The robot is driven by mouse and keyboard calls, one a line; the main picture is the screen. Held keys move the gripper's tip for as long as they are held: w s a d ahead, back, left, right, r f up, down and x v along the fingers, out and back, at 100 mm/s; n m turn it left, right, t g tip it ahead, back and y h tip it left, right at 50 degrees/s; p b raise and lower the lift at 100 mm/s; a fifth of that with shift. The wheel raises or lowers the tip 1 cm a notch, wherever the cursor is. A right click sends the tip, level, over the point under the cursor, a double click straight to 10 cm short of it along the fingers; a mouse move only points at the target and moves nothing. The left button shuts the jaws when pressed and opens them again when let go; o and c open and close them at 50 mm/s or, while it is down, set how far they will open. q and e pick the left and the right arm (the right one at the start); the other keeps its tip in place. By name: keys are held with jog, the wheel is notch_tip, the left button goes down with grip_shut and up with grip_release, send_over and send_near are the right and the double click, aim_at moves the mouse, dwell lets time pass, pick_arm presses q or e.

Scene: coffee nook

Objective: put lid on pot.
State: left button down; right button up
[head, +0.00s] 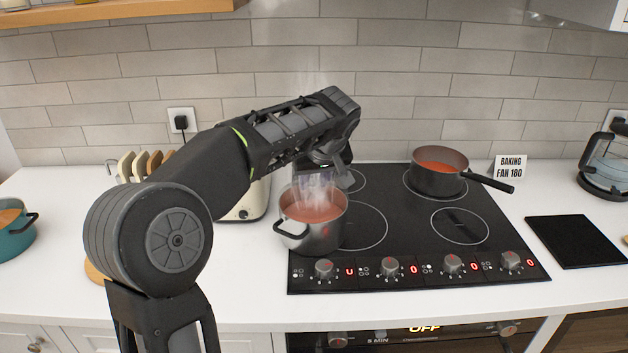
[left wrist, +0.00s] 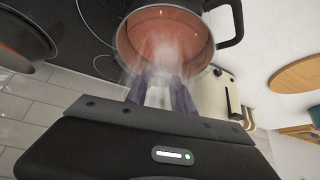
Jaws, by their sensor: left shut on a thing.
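A steel pot (head: 322,236) with orange-red soup stands at the front left of the hob, steaming. It also shows in the left wrist view (left wrist: 208,55), near the top. My left gripper (head: 318,182) is over this pot, pointing down, its fingers blurred by steam. In the left wrist view the fingers (left wrist: 162,95) are close together in front of the pot's rim. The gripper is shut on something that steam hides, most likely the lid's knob. I cannot make out the lid's outline, nor whether it touches the pot. My right gripper is out of view.
A dark saucepan (head: 439,176) with soup sits at the back right of the hob (head: 400,228). A teal pot (head: 14,240) stands far left. A cream toaster (head: 248,203) is close behind the steel pot. A round wooden board (left wrist: 298,74) and black mat (head: 574,241) lie on the counter.

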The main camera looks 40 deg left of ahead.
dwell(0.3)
pick_arm(q)
jog(key=c, duration=1)
grip_release()
jog(key=shift+o, duration=0.2)
jog(key=o, duration=0.5)
jog(key=shift+c, duration=0.2)
jog(key=shift+r, duration=0.15)
jog(key=shift+r+p, duration=2.55)
jog(key=shift+r, duration=0.85)
